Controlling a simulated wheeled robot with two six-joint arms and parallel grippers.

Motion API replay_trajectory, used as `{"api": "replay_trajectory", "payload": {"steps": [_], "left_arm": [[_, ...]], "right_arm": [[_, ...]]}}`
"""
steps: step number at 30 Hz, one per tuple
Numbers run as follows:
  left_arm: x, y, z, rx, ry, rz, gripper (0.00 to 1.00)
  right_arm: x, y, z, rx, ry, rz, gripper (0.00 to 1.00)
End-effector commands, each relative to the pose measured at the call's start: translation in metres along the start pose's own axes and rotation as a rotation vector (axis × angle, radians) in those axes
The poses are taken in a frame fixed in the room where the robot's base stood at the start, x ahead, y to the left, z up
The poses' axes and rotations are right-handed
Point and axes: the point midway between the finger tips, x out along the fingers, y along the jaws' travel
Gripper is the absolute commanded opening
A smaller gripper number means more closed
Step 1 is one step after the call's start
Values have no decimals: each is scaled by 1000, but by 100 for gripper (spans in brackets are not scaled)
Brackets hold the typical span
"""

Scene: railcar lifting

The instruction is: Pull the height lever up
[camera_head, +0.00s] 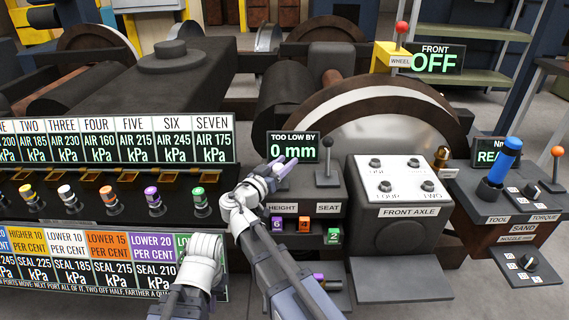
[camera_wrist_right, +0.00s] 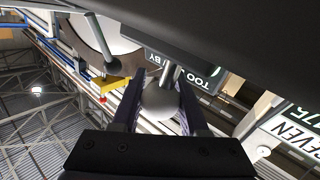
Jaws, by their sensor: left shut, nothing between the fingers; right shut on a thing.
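The height lever stands above the HEIGHT label (camera_head: 283,208) on the dark console; in the head view my right gripper (camera_head: 280,172) largely hides it. In the right wrist view its grey ball knob (camera_wrist_right: 160,101) sits between the two fingers of my right gripper (camera_wrist_right: 163,92), which is shut on it. The display above the levers (camera_head: 293,147) reads "TOO LOW BY 0 mm". A white joint of my other arm shows at the lower left of the head view; no fingers of my left gripper can be made out there.
The seat lever (camera_head: 328,156) stands upright close to the right of my right gripper. A FRONT AXLE box (camera_head: 408,212) with several knobs is farther right. A panel of coloured knobs and kPa signs (camera_head: 110,140) fills the left. Numbered blocks (camera_head: 304,225) sit below the levers.

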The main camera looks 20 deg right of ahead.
Motion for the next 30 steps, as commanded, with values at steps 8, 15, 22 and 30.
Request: {"api": "replay_trajectory", "payload": {"steps": [8, 15, 22, 30], "left_arm": [[0, 0, 0, 0, 0, 0, 0], [-2, 0, 0, 0, 0, 0, 0], [-24, -2, 2, -1, 0, 2, 0], [-44, -4, 3, -4, -1, 5, 0]], "right_arm": [[0, 0, 0, 0, 0, 0, 0], [0, 0, -2, 0, 0, 0, 0], [0, 5, -24, 0, 0, 0, 0], [0, 8, -44, 0, 1, 0, 0]]}}
